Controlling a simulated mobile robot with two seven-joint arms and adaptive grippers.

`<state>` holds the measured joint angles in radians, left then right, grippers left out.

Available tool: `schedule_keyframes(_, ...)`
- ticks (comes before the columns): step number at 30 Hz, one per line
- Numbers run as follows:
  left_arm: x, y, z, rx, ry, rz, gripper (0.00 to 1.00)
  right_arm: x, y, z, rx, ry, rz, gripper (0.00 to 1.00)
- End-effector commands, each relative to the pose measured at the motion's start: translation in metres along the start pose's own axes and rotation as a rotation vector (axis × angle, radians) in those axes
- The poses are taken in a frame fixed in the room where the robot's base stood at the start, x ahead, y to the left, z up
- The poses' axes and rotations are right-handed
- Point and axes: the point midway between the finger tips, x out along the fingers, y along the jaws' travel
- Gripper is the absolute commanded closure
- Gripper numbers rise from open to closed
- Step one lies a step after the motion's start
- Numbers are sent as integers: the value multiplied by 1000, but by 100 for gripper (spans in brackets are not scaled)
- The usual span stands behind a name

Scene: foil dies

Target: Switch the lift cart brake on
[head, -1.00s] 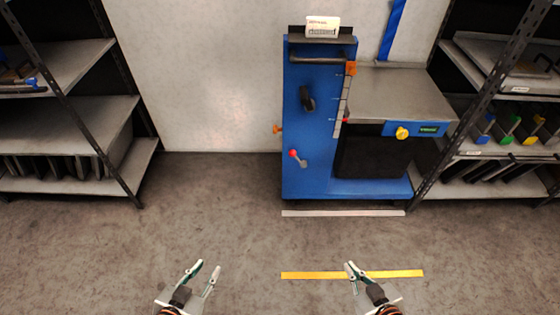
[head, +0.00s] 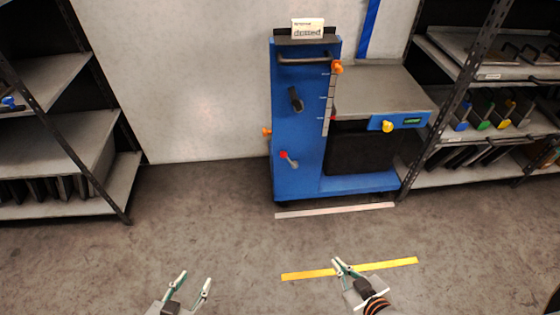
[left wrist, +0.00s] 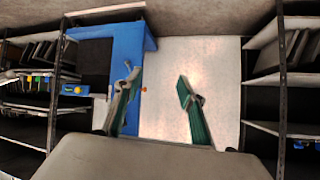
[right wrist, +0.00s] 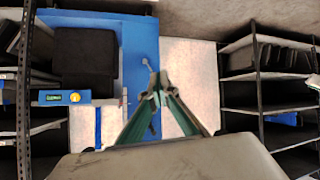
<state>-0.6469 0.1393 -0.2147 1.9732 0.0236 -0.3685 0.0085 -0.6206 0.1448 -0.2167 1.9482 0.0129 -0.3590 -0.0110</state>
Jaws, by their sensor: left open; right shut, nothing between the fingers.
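The blue lift cart (head: 308,180) stands against the back wall with a grey top plate (head: 380,92). Low on its front panel is a small lever with a red knob (head: 284,155), its tip up and to the left. A black handle (head: 295,99) sits higher on the panel. An orange knob (head: 267,132) sticks out at its left side. I cannot tell from labels which one is the brake. My left gripper (head: 195,279) is open and empty, well short of the cart. My right gripper (head: 338,262) is shut and empty, over the yellow floor strip, also short of the cart.
Metal shelves stand left (head: 60,130) and right (head: 480,70) of the cart. A white strip (head: 335,210) lies on the floor before the cart, and a yellow strip (head: 300,276) lies nearer me. The floor between is clear.

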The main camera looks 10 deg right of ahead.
Motion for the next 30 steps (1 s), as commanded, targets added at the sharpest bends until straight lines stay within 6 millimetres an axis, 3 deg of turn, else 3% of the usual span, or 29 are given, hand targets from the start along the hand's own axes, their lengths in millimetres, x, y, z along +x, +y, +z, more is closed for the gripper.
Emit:
schedule_keyframes(5, 16, 5, -3, -1, 46, 5, 60, 66, 7, -23, -166, 101, 16, 100)
schedule_keyframes(9, 29, 13, -7, -6, 87, 14, 60, 130, 14, -52, -372, 202, 44, 100)
schedule_keyframes(18, 46, 30, -3, -32, 134, 41, 60, 252, 22, -101, -829, 368, 119, 100)
schedule_keyframes(24, 55, 41, 11, -63, 131, 63, 60, 327, 23, -116, -1134, 445, 169, 100)
schedule_keyframes(30, 62, 49, 24, -95, 120, 80, 60, 389, 24, -122, -1409, 501, 216, 100)
